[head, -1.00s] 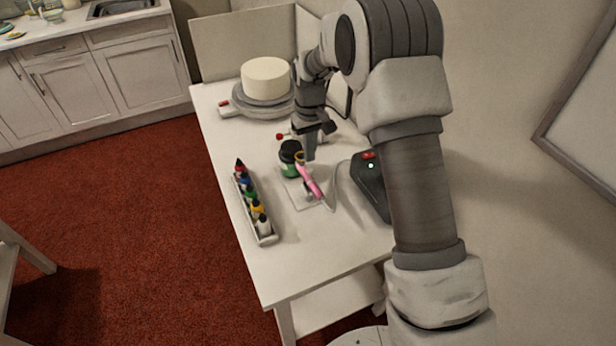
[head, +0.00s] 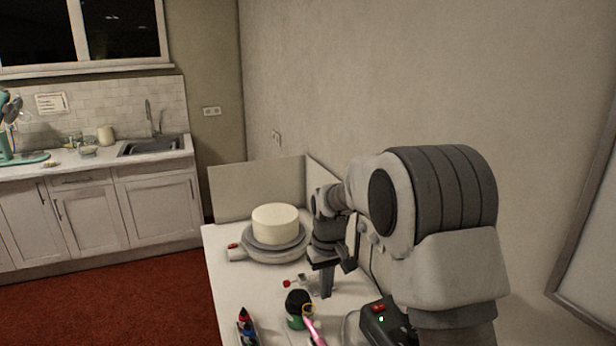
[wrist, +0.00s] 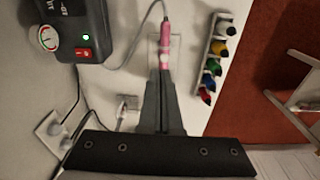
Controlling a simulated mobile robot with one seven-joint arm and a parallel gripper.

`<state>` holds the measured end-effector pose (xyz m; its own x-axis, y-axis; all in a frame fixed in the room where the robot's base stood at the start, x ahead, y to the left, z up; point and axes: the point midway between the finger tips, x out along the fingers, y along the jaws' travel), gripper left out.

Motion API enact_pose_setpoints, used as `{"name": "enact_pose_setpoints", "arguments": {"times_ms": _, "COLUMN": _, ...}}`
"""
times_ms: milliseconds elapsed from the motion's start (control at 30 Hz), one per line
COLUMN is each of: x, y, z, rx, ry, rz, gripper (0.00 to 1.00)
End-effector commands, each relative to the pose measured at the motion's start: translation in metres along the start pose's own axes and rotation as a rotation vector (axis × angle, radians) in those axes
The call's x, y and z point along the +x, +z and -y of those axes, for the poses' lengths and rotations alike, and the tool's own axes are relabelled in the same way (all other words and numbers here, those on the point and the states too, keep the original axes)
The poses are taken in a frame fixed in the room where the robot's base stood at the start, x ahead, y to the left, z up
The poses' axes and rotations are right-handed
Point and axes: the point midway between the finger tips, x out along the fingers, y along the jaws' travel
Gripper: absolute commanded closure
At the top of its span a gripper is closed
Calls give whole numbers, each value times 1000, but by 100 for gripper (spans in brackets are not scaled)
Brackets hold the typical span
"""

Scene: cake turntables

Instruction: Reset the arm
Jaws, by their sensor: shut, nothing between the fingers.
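My gripper (head: 327,291) is shut and empty, pointing down over the white table (head: 222,280) on its right side. In the wrist view the closed fingers (wrist: 161,75) point toward a pink pen-like tool (wrist: 165,38), which lies beyond the tips; I cannot tell the exact gap. In the head view the pink tool (head: 315,328) is beside a dark round-topped container with a green band (head: 297,309), near the lower edge. My arm comes in from the lower right and hides part of the table.
A white cake (head: 276,222) stands on a grey turntable (head: 263,251) at the back. A black box with a red switch (wrist: 78,25) has a cable. A rack of colour bottles (wrist: 216,50) sits along the table edge. A wall is close on the right.

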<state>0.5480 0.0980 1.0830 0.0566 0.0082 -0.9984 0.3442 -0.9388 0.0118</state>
Motion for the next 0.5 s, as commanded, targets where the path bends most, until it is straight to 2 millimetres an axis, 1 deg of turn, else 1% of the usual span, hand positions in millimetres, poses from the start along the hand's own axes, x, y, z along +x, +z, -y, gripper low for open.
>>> {"name": "enact_pose_setpoints", "arguments": {"times_ms": 33, "x": -19, "y": 8, "z": -3, "rx": 14, "ry": 5, "rz": -21, "gripper": 100}}
{"name": "enact_pose_setpoints", "arguments": {"times_ms": 200, "x": -67, "y": 40, "z": -9, "rx": 57, "ry": 17, "rz": -74, "gripper": 100}}
{"name": "enact_pose_setpoints", "arguments": {"times_ms": 267, "x": -83, "y": 52, "z": -10, "rx": 73, "ry": 21, "rz": -92, "gripper": 100}}
{"name": "enact_pose_setpoints", "arguments": {"times_ms": 400, "x": -115, "y": 83, "z": -13, "rx": 109, "ry": 31, "rz": -137, "gripper": 100}}
{"name": "enact_pose_setpoints", "arguments": {"times_ms": 500, "x": -134, "y": 106, "z": -13, "rx": 134, "ry": 37, "rz": -168, "gripper": 100}}
